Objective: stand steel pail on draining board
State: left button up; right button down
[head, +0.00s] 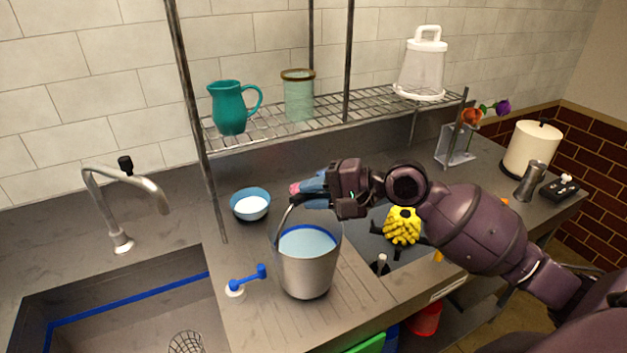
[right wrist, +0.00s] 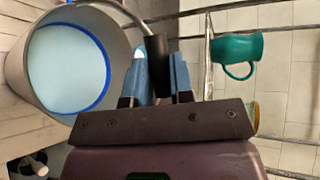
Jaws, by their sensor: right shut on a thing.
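The steel pail (head: 306,278), upright and with light blue liquid or lining inside a blue ring, is over the ribbed draining board (head: 352,305) right of the sink. I cannot tell whether its base touches the board. My right gripper (head: 308,190) is above the pail, shut on its raised bail handle. In the right wrist view the handle's dark grip (right wrist: 157,62) lies between the blue fingers of the gripper (right wrist: 160,75), and the pail (right wrist: 110,30) shows at the left. My left gripper is not in view.
The sink (head: 120,310) and tap (head: 125,205) are at the left. A blue bowl (head: 250,204) and a blue-and-white item (head: 248,280) sit close to the pail. Yellow gloves (head: 402,226) lie right. A wire shelf (head: 270,131) holds a teal jug (head: 230,108) and glass jar (head: 298,98).

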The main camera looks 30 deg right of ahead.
jog(key=shift+f, duration=0.5)
jog(key=c, duration=1.4)
grip_release()
jog(key=shift+f, duration=0.2)
jog(key=o, duration=0.4)
jog(key=v, duration=1.2)
jog(key=shift+b, duration=0.45)
jog(key=shift+s+r, duration=0.1)
jog(key=shift+r, duration=0.05)
